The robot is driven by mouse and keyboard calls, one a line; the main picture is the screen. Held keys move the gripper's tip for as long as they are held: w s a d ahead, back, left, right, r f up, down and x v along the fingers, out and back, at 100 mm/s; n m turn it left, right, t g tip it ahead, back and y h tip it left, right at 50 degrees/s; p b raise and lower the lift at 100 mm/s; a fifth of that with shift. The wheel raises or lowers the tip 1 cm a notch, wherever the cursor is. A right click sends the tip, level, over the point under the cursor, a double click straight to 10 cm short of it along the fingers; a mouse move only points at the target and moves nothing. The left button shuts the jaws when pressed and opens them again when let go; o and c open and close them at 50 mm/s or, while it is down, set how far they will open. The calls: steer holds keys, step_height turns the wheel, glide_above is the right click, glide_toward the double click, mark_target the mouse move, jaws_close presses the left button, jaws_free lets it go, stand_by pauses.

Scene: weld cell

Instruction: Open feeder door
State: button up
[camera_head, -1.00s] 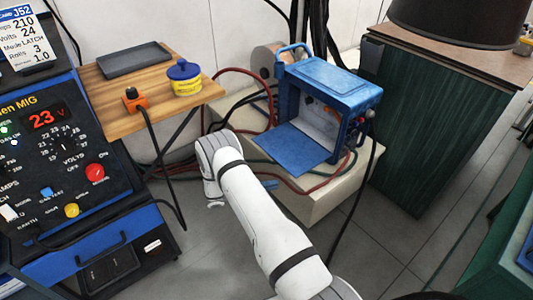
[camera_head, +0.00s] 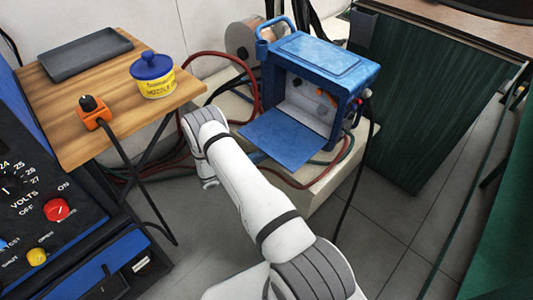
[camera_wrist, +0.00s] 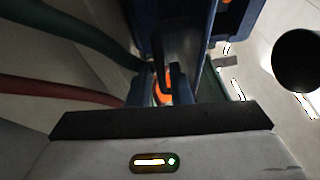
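The feeder is a blue box (camera_head: 322,62) with a handle on top, standing on a pale block in the head view. Its door (camera_head: 280,138) is a flat blue panel folded down and out at the front, so the inside with its knobs shows. In the wrist view my gripper (camera_wrist: 160,90) points at dark blue edges, with something orange between two short blue parts. I cannot tell whether these are fingers or feeder parts, or whether anything is held.
A wooden side table (camera_head: 60,112) at left carries a grey tray (camera_head: 88,54), a yellow tub (camera_head: 153,78) and an orange clamp (camera_head: 95,112). The welder (camera_head: 35,205) stands at front left. Red and dark hoses run around the block. Grey floor (camera_head: 395,235) is clear at right.

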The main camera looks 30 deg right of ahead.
mark_target(267, 153)
steer(key=shift+s+d+r, duration=0.1)
steer(key=shift+d+r, duration=0.05)
steer(key=shift+d, duration=0.6)
steer(key=shift+d+r, duration=0.1)
steer(key=shift+d, duration=0.65)
steer(key=shift+c, duration=0.2)
jaws_close()
